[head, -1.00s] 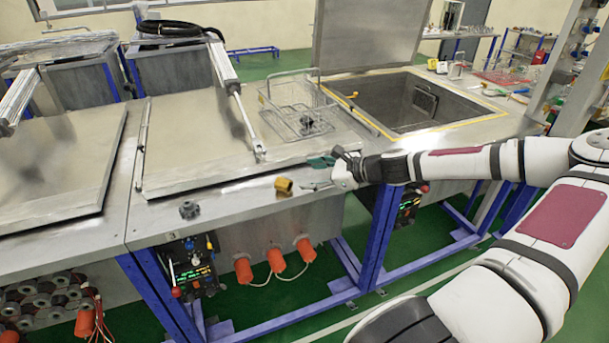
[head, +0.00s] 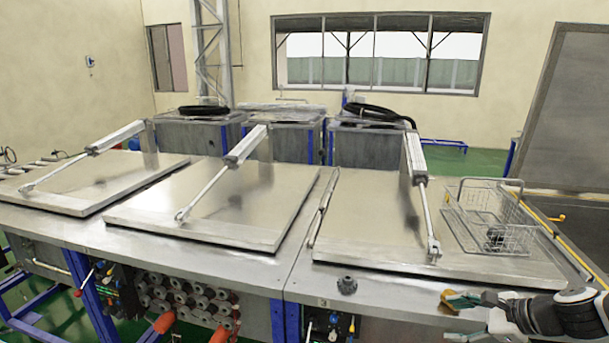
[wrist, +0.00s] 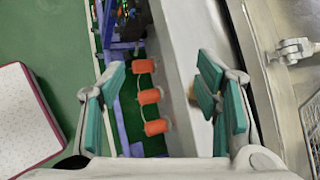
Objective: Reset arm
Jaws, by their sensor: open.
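My gripper (head: 458,317) is at the lower right of the head view, by the front edge of the steel bench. In the wrist view my gripper (wrist: 162,100) has its two green-padded fingers spread wide with nothing between them. A yellow fitting (head: 447,295) is at the bench edge close to the fingers, partly hidden by them. It also shows in the wrist view (wrist: 192,91), beside the right finger. My arm's lower links run out of the head view at the right.
Closed steel lids (head: 205,202) with pneumatic cylinders (head: 246,145) line the bench. A wire basket (head: 490,225) stands on the right lid (head: 375,215). Orange plugs (wrist: 152,127) hang below the edge. Green floor lies in front.

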